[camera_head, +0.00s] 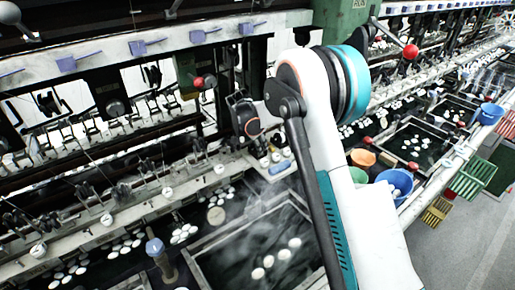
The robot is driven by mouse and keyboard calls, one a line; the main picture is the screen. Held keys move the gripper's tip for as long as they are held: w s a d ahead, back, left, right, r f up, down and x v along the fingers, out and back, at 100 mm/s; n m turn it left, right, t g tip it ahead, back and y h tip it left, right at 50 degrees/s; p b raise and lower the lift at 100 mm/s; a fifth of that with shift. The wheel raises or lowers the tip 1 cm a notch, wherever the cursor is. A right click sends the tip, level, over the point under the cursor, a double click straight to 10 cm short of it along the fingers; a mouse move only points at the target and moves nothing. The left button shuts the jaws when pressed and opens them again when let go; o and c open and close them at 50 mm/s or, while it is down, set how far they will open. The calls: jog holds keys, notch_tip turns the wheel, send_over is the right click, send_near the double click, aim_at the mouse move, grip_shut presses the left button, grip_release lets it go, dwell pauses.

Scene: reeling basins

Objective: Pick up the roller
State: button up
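My white and teal arm reaches up across the middle of the view, over the basins. I cannot make out my gripper's fingers; the end of the arm does not show clearly. No thing can be told for sure as the roller. A grey post with a blue rounded top (155,248) stands at the edge of the near basin. Part of the machine bench behind my arm is hidden.
A near basin (218,240) holds dark water and several white cocoons (268,262). The reeling machine (130,46) runs along the back. At right are a blue bucket (403,193), an orange bowl (362,157), a green crate (473,177) and open grey floor (462,250).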

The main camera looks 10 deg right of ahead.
dwell(0.3)
jog(key=shift+r, duration=0.45)
jog(key=r, duration=0.1)
jog(key=r+p, duration=0.1)
jog(key=shift+s+d+r, duration=0.15)
jog(key=shift+s+r, duration=0.2)
jog(key=shift+r, duration=0.05)
jog(key=s+d, duration=0.3)
jog(key=s, duration=0.5)
jog(key=s+d, duration=0.3)
jog(key=s, duration=0.5)
jog(key=shift+d+p, duration=0.3)
jog(key=shift+p, duration=0.15)
jog(key=shift+f, duration=0.1)
